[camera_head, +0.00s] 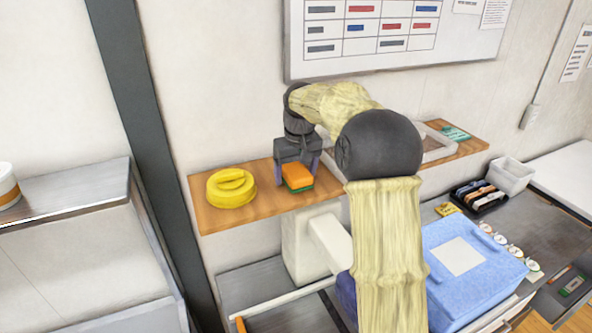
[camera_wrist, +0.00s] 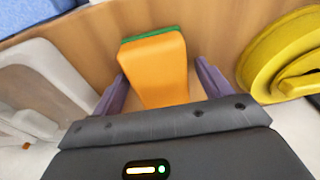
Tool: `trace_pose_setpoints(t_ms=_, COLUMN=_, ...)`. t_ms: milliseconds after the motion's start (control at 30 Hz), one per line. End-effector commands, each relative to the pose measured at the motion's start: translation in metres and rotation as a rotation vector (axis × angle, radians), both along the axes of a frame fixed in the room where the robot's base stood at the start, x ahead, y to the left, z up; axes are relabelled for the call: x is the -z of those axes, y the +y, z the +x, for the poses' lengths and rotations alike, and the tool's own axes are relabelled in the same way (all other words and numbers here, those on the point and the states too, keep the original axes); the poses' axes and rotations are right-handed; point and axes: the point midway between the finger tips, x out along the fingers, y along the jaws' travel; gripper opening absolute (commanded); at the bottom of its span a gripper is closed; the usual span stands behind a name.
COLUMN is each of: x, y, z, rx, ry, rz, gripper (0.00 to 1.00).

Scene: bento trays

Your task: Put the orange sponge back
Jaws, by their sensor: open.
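The orange sponge (camera_head: 297,176) has a green layer and sits on the wooden shelf (camera_head: 235,217). In the wrist view the orange sponge (camera_wrist: 157,68) lies between my two purple fingers, with its green edge at the far end. My gripper (camera_head: 297,172) is at the shelf, right at the sponge. In the wrist view my gripper (camera_wrist: 155,78) is open, with a visible gap between the sponge and the right finger. The left finger is close to the sponge; I cannot tell whether it touches.
A whiteboard (camera_head: 390,35) hangs above. A blue box (camera_head: 475,262) and a white bin (camera_head: 510,176) stand on the lower counter at right.

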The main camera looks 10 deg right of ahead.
Motion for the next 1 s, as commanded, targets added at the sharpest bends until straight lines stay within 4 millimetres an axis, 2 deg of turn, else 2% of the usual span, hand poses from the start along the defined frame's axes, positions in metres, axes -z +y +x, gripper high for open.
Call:
trace_pose_setpoints(t_ms=167, x=-0.007, y=0.0, z=0.0, rx=0.0, ry=-0.003, rz=0.0, gripper=0.78)
trace_pose_setpoints(t_ms=267, x=-0.019, y=-0.001, z=-0.001, rx=0.0, ry=-0.005, rz=0.0, gripper=0.78)
trace_pose_setpoints(t_ms=700, x=-0.101, y=-0.003, z=-0.013, rx=0.0, ry=-0.005, rz=0.0, gripper=0.78)
trace_pose_setpoints(t_ms=833, x=-0.116, y=-0.003, z=-0.016, rx=0.0, ry=-0.003, rz=0.0, gripper=0.78)
trace_pose_setpoints(t_ms=1000, x=-0.121, y=-0.003, z=-0.017, rx=0.0, ry=0.0, rz=0.0, gripper=0.78)
